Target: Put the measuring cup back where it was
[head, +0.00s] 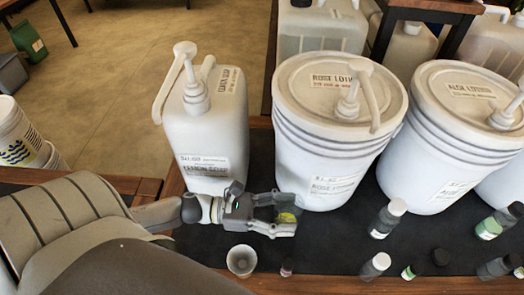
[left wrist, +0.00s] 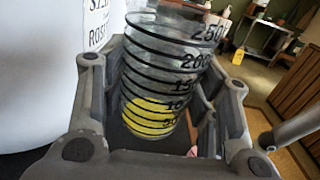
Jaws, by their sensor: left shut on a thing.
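The measuring cup (left wrist: 165,82) is clear with black ring lines and numbers. Yellow liquid lies in its bottom. My left gripper (left wrist: 162,75) is shut on it, one finger on either side. In the head view the left gripper (head: 290,214) is over the dark mat (head: 262,165), in front of the rose lotion bucket (head: 325,135). I cannot tell whether the cup touches the mat. My right gripper is not in view.
A white pump jug (head: 212,125) stands behind my left wrist. A second lotion bucket (head: 440,150) stands to the right. A small pale cup (head: 241,261) is at the front edge. Several small bottles (head: 388,218) stand at the right front.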

